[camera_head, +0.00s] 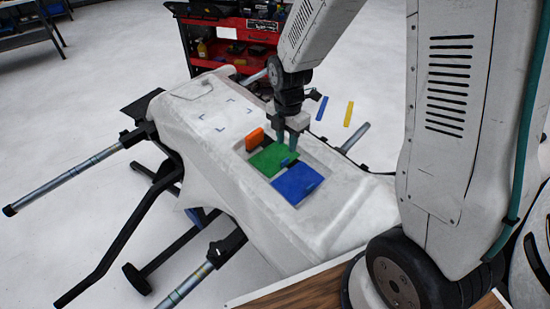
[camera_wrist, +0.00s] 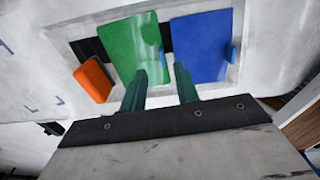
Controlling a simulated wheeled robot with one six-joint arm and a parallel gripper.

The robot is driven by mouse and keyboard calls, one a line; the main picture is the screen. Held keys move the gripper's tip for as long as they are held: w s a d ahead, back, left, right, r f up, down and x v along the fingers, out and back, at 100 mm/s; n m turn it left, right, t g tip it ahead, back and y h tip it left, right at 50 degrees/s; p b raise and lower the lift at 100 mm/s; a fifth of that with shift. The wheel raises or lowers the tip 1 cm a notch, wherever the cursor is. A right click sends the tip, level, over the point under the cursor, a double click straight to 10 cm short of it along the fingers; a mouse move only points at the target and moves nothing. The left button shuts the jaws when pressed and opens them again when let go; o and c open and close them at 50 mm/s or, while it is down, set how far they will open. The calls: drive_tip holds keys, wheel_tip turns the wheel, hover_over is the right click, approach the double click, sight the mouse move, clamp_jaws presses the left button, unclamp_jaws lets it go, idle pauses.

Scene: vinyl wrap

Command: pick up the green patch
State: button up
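The green patch (camera_head: 271,159) lies on the white panel (camera_head: 222,95), between an orange piece and a blue patch. It also shows in the wrist view (camera_wrist: 132,50), with a small blue tab (camera_wrist: 162,56) at its right edge. My gripper (camera_head: 287,148) is over the right side of the green patch in the head view.
The blue patch (camera_head: 297,184) lies beside the green one, and the orange piece (camera_head: 255,138) stands tilted on the other side. Blue (camera_head: 322,108) and yellow (camera_head: 348,114) strips lie beyond the panel. A red tool cart (camera_head: 222,55) stands behind. Stand bars stick out left.

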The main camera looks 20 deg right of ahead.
sight(286, 159)
wheel_tip(286, 159, down, 7)
drive_tip(key=shift+s+r, duration=0.1)
drive_tip(key=shift+s, duration=0.05)
clamp_jaws()
